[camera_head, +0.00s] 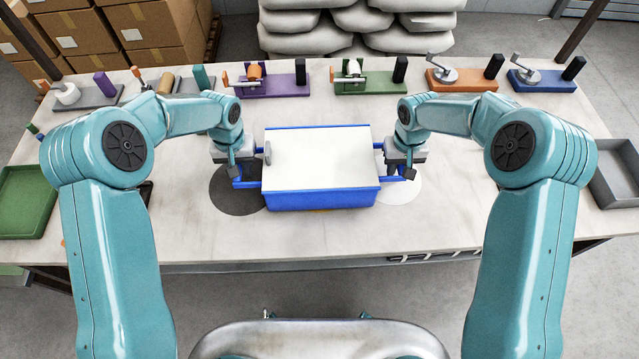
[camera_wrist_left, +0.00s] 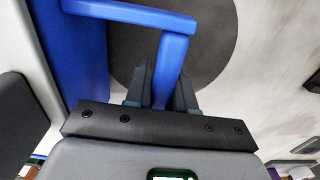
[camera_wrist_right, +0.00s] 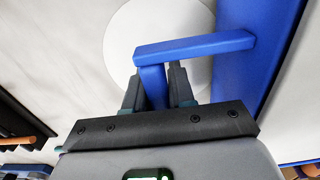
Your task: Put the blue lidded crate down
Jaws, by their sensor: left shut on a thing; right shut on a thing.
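The blue crate (camera_head: 320,199) with a flat white lid (camera_head: 318,158) is at the middle of the table, between my two arms. It looks level; whether its base touches the table I cannot tell. My left gripper (camera_head: 236,178) is shut on the crate's left handle, a blue bar that shows in the left wrist view (camera_wrist_left: 172,62). My right gripper (camera_head: 402,174) is shut on the right handle, which shows in the right wrist view (camera_wrist_right: 190,47). A dark round mat (camera_head: 232,200) lies under the left handle and a white round mat (camera_head: 405,188) under the right one.
Several small fixtures on coloured bases, such as a purple one (camera_head: 275,88) and a green one (camera_head: 370,87), line the table's back edge. A green tray (camera_head: 25,200) is at the far left, a grey tray (camera_head: 617,175) at the far right. The table in front of the crate is clear.

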